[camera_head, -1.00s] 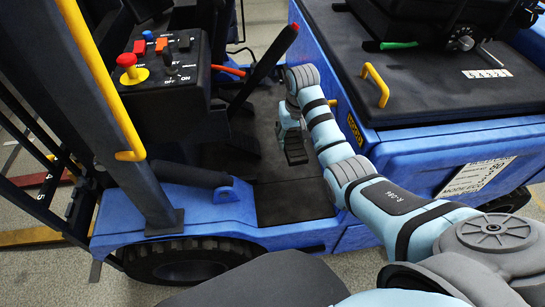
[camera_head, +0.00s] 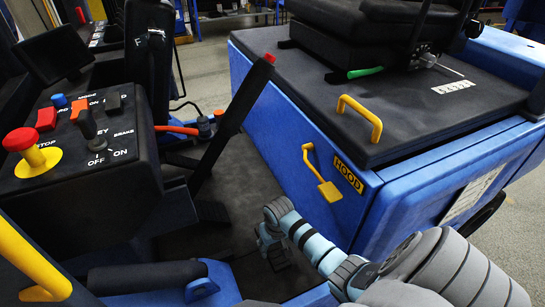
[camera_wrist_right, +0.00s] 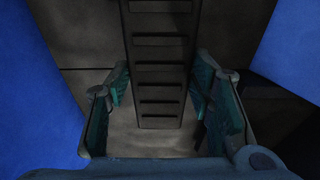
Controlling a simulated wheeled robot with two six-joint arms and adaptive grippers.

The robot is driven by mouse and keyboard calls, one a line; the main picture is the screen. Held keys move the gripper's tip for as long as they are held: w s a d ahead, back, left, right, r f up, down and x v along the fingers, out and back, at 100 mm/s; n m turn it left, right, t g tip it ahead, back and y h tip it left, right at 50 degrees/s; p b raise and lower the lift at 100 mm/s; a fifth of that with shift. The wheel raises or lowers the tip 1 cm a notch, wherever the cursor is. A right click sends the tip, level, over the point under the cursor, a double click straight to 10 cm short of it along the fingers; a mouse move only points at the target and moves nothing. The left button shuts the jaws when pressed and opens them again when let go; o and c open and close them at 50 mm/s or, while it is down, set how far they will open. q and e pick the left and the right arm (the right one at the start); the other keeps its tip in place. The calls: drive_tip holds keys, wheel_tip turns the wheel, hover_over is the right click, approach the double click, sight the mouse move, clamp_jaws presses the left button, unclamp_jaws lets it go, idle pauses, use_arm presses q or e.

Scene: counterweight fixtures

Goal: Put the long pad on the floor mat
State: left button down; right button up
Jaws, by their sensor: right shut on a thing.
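My right gripper (camera_head: 268,238) reaches in from the lower right over the forklift's footwell. It is shut on the long pad (camera_wrist_right: 158,75), a dark strip with crosswise ribs, which runs between the two teal-lined fingers in the right wrist view. In the head view only a small dark part of the pad (camera_head: 280,259) shows below the fingers. The dark floor mat (camera_head: 238,185) lies in the footwell under and beyond the gripper. I cannot tell whether the pad touches the mat. My left gripper is not in view.
A control box (camera_head: 80,160) with a red stop button stands at the left. A dark lever (camera_head: 232,125) slants up over the footwell. The blue hood side (camera_head: 330,200), with a yellow latch (camera_head: 322,178), walls the right. A pedal (camera_head: 213,212) sits left of the gripper.

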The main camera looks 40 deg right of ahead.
sight(273, 253)
wheel_tip(273, 253, down, 6)
drive_tip(key=shift+r+b, duration=0.15)
drive_tip(key=shift+b, duration=1)
drive_tip(key=o, duration=1.3)
drive_tip(key=r+p, duration=0.2)
drive_tip(key=r, duration=0.1)
drive_tip(key=s+r+p, duration=0.1)
drive_tip(key=r+p, duration=0.1)
drive_tip(key=r, duration=0.2)
drive_tip(key=r+p, duration=0.2)
drive_tip(key=r, duration=0.2)
drive_tip(key=shift+s+a+r, duration=0.1)
drive_tip(key=shift+s+a, duration=0.15)
drive_tip(key=shift+s, duration=0.05)
drive_tip(key=shift+s+r, duration=0.1)
drive_tip(key=shift+r, duration=0.3)
